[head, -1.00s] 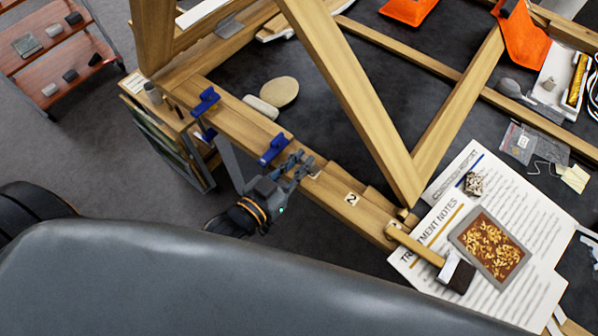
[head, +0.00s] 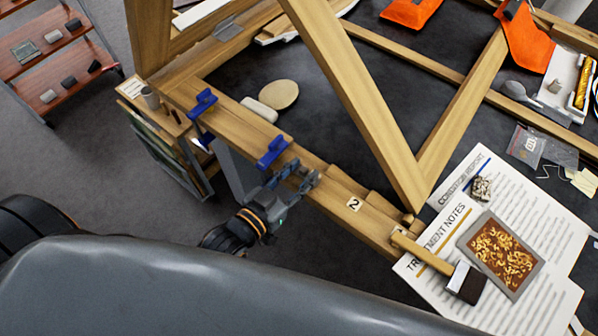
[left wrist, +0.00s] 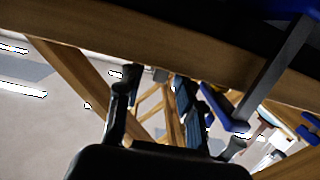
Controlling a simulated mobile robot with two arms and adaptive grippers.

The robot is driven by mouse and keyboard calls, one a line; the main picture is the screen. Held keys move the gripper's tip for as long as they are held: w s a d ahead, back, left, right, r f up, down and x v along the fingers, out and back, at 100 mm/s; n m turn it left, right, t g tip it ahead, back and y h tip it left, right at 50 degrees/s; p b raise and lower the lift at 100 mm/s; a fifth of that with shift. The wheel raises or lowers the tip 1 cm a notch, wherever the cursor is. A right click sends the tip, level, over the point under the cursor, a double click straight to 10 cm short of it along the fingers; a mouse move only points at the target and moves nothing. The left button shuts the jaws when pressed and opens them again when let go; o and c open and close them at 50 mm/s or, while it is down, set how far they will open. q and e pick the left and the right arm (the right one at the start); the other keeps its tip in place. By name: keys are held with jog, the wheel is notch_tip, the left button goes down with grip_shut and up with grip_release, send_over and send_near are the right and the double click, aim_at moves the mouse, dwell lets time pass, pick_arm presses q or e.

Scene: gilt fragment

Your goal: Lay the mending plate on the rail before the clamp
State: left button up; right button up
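The wooden rail (head: 325,183) runs diagonally and carries a tag "2". Two blue clamps sit on it, one at the upper left (head: 203,103) and one nearer the middle (head: 272,152). A flat grey piece (head: 228,27) on the timber at upper left may be the mending plate; I cannot be sure. My left gripper (head: 301,177) is at the rail's near edge, just right of the middle clamp. In the left wrist view its fingers (left wrist: 168,95) stand apart with nothing visible between them. The rail (left wrist: 150,45) crosses above them, with blue clamp parts (left wrist: 235,125) at right. My right gripper is out of view.
A slanting wooden brace (head: 355,95) rises over the rail. A shelf cart (head: 45,60) stands at far left.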

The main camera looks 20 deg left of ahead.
pick_arm(q)
jog(key=shift+r, duration=0.1)
jog(key=shift+s, duration=0.1)
jog(key=b+v, duration=0.1)
jog(key=v, duration=1.1)
jog(key=shift+b, duration=0.4)
jog(key=s+a+f+g+y, duration=0.1)
jog(key=a+f+g, duration=0.1)
jog(key=f, duration=0.9)
jog(key=s+a+f+n+g+y, duration=0.1)
jog(key=s+f+g, duration=0.1)
jog(key=f, duration=0.9)
jog(key=s+a+f+g+y, duration=0.1)
jog(key=a+f+g+y, duration=0.1)
jog(key=f, duration=0.9)
jog(key=s+a+f+g+y, duration=0.1)
jog(key=s+f+g, duration=0.7)
jog(key=s+f, duration=0.8)
notch_tip(320, 180, down, 3)
jog(key=shift+s+a+f+n+y, duration=0.2)
jog(key=shift+a+n+y, duration=0.1)
jog(key=shift+a, duration=0.6)
